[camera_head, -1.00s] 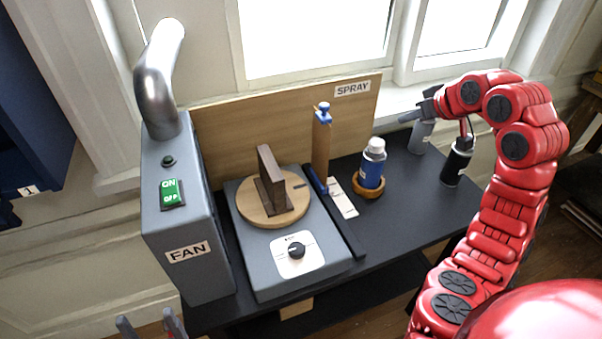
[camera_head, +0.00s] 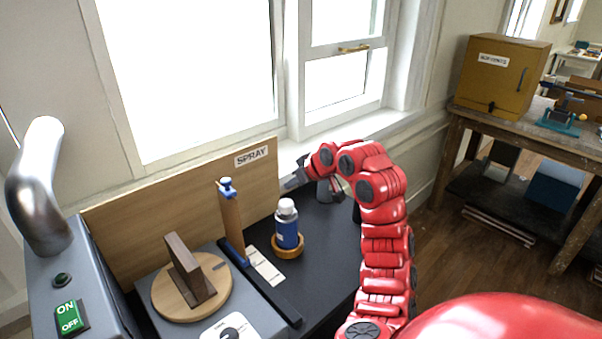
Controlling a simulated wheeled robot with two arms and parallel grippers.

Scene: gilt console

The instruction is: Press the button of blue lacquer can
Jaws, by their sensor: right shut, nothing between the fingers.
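The blue lacquer can (camera_head: 287,229) stands upright in a round wooden holder (camera_head: 288,251) on the black table. It has a blue body and a white-grey top. My right gripper (camera_head: 288,185) is shut and empty, behind the can and near the right end of the wooden SPRAY board. It looks apart from the can. My right arm comes up from the lower right and bends left at the top. My left gripper is out of view.
A turntable (camera_head: 217,285) carries an upright dark wood piece (camera_head: 188,268). A wooden post with a blue clamp (camera_head: 231,222) stands left of the can. A grey can (camera_head: 328,191) is partly hidden by my right arm. The fan box (camera_head: 75,264) is at left, a workbench (camera_head: 505,132) at right.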

